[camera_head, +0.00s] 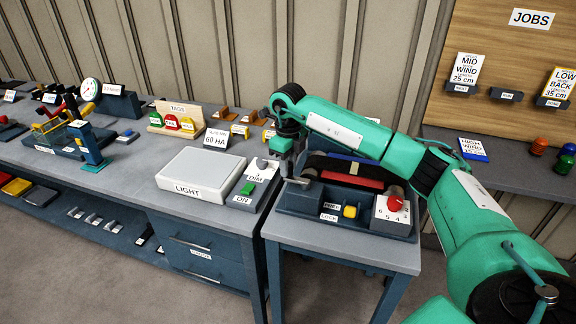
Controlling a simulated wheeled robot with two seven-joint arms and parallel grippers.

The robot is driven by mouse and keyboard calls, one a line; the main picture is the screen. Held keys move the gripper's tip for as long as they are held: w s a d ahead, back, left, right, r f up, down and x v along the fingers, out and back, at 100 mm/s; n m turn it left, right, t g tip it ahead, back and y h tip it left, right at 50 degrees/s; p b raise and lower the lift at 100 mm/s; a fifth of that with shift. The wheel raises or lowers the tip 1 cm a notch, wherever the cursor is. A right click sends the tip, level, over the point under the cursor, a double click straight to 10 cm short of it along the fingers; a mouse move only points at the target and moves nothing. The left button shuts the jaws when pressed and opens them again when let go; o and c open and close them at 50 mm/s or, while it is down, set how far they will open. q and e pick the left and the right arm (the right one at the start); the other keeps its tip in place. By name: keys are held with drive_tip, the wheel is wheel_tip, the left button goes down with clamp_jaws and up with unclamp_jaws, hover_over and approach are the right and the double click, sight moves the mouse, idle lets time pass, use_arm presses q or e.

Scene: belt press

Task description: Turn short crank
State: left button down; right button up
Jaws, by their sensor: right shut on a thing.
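The short crank (300,182) is a grey metal bar on the left end of the dark blue belt press (300,202), which stands on a small grey table. My right gripper (286,174) comes down from above on the crank's left end and is shut on it. The jaws are small in the picture, and the exact contact is partly hidden. My left gripper is not in view.
The press carries a red bar (352,180), a yellow button (350,211) and a red knob (395,203) on a numbered dial. A white light box (205,175) and DIM/ON switch box (250,188) stand close on the left. My right arm covers the space behind the press.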

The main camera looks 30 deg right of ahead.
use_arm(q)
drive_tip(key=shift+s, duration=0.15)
use_arm(e)
drive_tip(key=shift+r, duration=0.1)
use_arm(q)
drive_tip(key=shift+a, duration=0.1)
use_arm(e)
drive_tip(key=o, duration=1)
drive_tip(key=shift+r, duration=0.25)
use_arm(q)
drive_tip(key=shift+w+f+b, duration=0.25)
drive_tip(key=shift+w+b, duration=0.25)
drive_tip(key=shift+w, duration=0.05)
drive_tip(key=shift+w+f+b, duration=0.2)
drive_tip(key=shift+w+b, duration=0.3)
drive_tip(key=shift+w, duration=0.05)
use_arm(e)
wheel_tip(320, 180, up, 13)
drive_tip(key=shift+r, duration=0.15)
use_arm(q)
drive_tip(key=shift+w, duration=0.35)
